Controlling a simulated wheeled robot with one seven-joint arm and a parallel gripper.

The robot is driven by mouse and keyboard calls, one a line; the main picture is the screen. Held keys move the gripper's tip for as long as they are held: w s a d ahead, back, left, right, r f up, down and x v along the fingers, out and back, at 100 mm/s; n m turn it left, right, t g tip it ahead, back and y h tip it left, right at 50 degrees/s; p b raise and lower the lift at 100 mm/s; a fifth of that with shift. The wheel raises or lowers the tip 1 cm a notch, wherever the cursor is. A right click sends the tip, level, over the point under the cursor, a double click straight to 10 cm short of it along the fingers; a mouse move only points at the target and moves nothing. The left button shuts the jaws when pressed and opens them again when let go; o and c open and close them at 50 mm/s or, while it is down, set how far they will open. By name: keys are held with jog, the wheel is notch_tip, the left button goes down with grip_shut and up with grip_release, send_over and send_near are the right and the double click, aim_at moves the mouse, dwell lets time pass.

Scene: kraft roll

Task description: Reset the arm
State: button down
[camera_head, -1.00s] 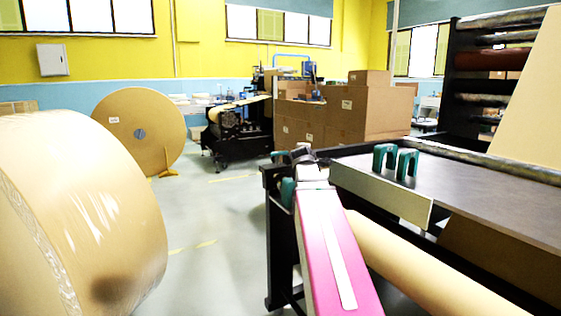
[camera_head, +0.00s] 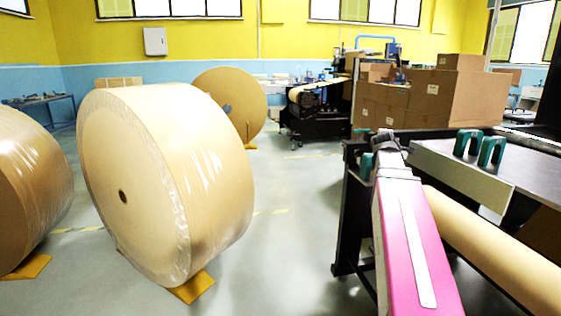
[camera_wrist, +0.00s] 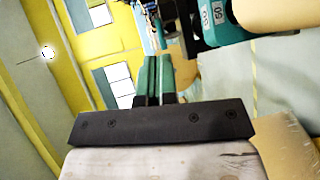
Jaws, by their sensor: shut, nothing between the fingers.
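My gripper (camera_wrist: 153,62) shows in the wrist view as two teal fingers on a dark bar. The fingers are side by side and shut, with nothing between them. They point towards a tilted view of the yellow wall (camera_wrist: 75,50) and windows. A teal machine part (camera_wrist: 228,22) with number labels is in view at the upper right, and I cannot tell its distance.
A large kraft roll (camera_head: 165,175) stands at left on a yellow chock (camera_head: 193,286), another roll (camera_head: 30,190) beyond the left edge. Grey floor (camera_head: 275,260) between is clear.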

jog(key=s+a+f+m+g+y, duration=0.1)
jog(key=s+a+f+m+g, duration=0.2)
jog(key=f, duration=0.6)
jog(key=s+a+f+m+g+y, duration=0.1)
jog(key=s+a+f+m+g, duration=0.1)
jog(key=a+f, duration=0.5)
jog(key=s+a+f+m+g+y, duration=0.1)
jog(key=s+f+m+g+y, duration=0.15)
jog(key=f, duration=0.85)
jog(key=s+a+f+m+g+y, duration=0.1)
jog(key=s+a+f+m+g, duration=0.2)
jog(key=s+a+f, duration=0.2)
jog(key=s+a+f+m+g, duration=0.3)
jog(key=s+a+f, duration=0.3)
jog(key=s+f, duration=0.5)
jog(key=shift+s+f+g+y, duration=0.25)
jog(key=shift+f+g+y, duration=0.1)
jog(key=shift+f+g, duration=0.25)
jog(key=shift+d, duration=0.2)
